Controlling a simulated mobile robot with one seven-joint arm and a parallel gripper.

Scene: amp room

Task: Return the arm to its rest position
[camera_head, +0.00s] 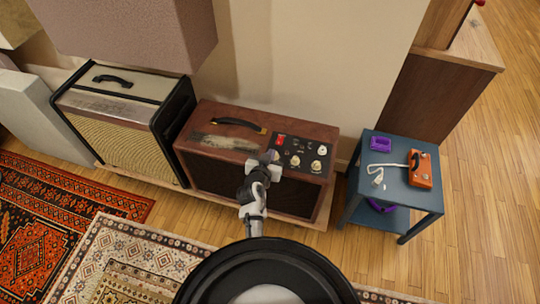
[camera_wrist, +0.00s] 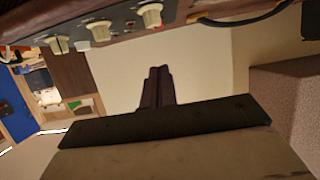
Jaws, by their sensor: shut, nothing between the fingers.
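My arm reaches forward from the bottom middle of the head view to the front of a brown amplifier (camera_head: 300,117). My gripper (camera_head: 267,158) is at the amplifier's top front edge, just left of its black control panel (camera_head: 297,150). I cannot tell whether it touches the amplifier. In the wrist view, the dark fingers of my gripper (camera_wrist: 157,75) are together with nothing between them. The panel's cream knobs (camera_wrist: 150,15) show along the top of that view, apart from the fingertips.
A tan-and-black amplifier (camera_head: 125,123) stands to the left. A blue side table (camera_head: 400,195) on the right holds an orange pedal (camera_head: 421,170) and a purple item (camera_head: 380,143). Above left hangs a large mauve block (camera_head: 130,35). A patterned rug (camera_head: 130,245) covers the floor in front.

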